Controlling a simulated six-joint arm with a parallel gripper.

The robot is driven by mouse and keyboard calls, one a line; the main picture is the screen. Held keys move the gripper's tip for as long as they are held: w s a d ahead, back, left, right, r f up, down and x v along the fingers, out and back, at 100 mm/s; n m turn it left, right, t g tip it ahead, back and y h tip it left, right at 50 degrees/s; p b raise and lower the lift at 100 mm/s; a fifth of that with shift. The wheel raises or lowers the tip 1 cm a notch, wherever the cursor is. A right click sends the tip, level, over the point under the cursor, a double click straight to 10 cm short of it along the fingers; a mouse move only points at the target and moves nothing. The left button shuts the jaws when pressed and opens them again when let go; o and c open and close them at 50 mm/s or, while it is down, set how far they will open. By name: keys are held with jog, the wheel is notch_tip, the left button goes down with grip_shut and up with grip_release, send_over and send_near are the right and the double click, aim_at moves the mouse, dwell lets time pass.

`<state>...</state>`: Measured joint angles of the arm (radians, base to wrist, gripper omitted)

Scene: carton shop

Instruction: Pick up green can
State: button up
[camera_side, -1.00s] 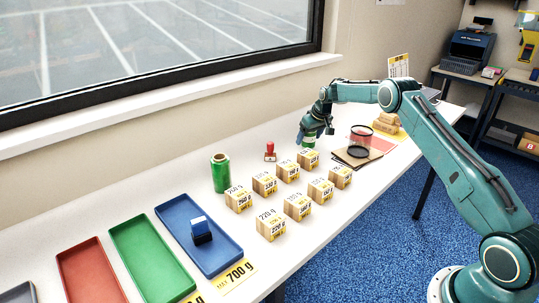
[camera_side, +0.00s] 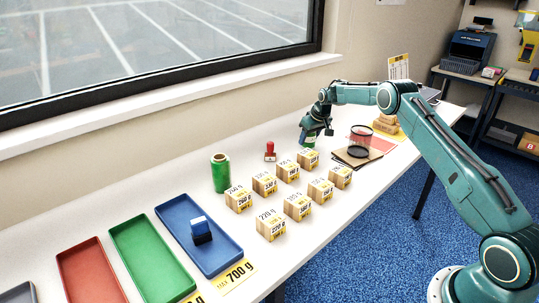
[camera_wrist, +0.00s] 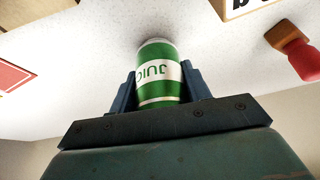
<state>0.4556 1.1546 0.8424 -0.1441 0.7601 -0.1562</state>
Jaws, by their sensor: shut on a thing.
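The green can (camera_wrist: 158,72), with a white band lettered "JUIC", is between the two dark fingers of my gripper (camera_wrist: 158,84) in the wrist view. The fingers are shut on its sides. In the side view my gripper (camera_side: 310,133) is at the far part of the table, behind the wooden blocks. Only a small green part of the can (camera_side: 308,142) shows below it there. The can looks upright and at or very near the table top; I cannot tell whether it touches.
Several labelled wooden blocks (camera_side: 288,171) stand in front of my gripper. A red stamp (camera_side: 270,151) and a green roll (camera_side: 220,173) stand to the left. A clear cylinder (camera_side: 361,136) is to the right. A blue tray (camera_side: 229,252) is at the near left.

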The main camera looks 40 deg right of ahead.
jog(key=shift+r, duration=5)
